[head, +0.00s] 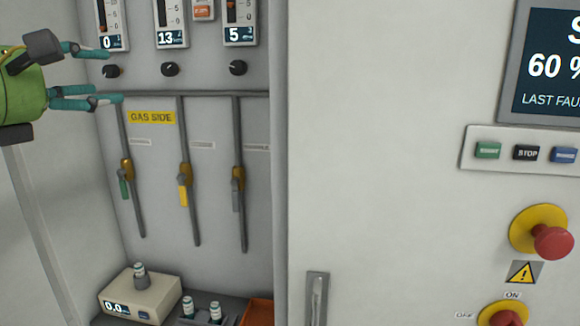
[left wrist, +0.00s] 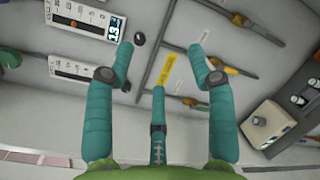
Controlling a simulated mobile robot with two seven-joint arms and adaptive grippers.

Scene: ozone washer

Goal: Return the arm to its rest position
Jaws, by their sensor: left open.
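My left gripper (head: 112,76) is at the upper left of the head view, with teal fingers on a green body. The fingers are spread and hold nothing. They hover in front of the first knob (head: 111,71) and the pipe rail, and I cannot tell the exact gap. In the left wrist view the gripper (left wrist: 163,50) shows its teal fingers apart, with the panel beyond them. My right gripper is in neither view.
The gas panel has flow meters (head: 170,22), more knobs (head: 170,69) and valves with green (head: 124,186), yellow (head: 183,194) and grey handles. A meter box (head: 140,295) stands below. A cabinet door (head: 390,130) and red emergency stop (head: 552,242) are right.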

